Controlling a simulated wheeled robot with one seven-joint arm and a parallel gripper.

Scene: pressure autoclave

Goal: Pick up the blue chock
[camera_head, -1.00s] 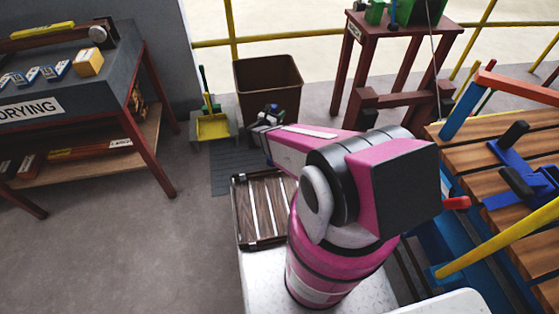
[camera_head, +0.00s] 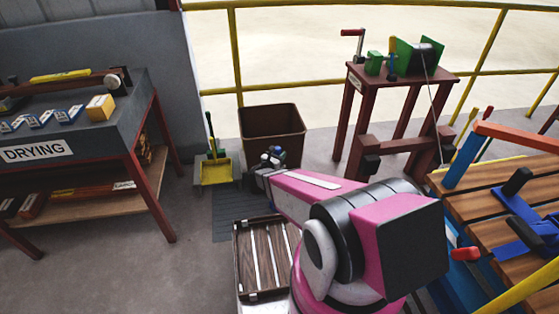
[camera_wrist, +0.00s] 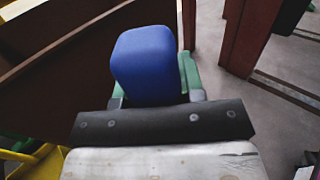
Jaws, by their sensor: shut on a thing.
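The blue chock (camera_wrist: 147,62) is a rounded block and fills the upper middle of the wrist view. My gripper (camera_wrist: 156,98) is shut on it, with green finger parts showing beside and behind it. The chock hides much of the fingers. In the head view my gripper (camera_head: 268,168) is at the end of my pink arm, in front of the brown bin, and a small bit of blue (camera_head: 278,151) shows at its tip.
The brown bin (camera_head: 272,120) stands by the yellow railing, with a yellow dustpan (camera_head: 215,170) to its left. A drying bench (camera_head: 70,150) is at left. A red-brown stand (camera_head: 365,85) with a green winch is behind right, and a slatted wooden platform (camera_head: 500,205) is at right.

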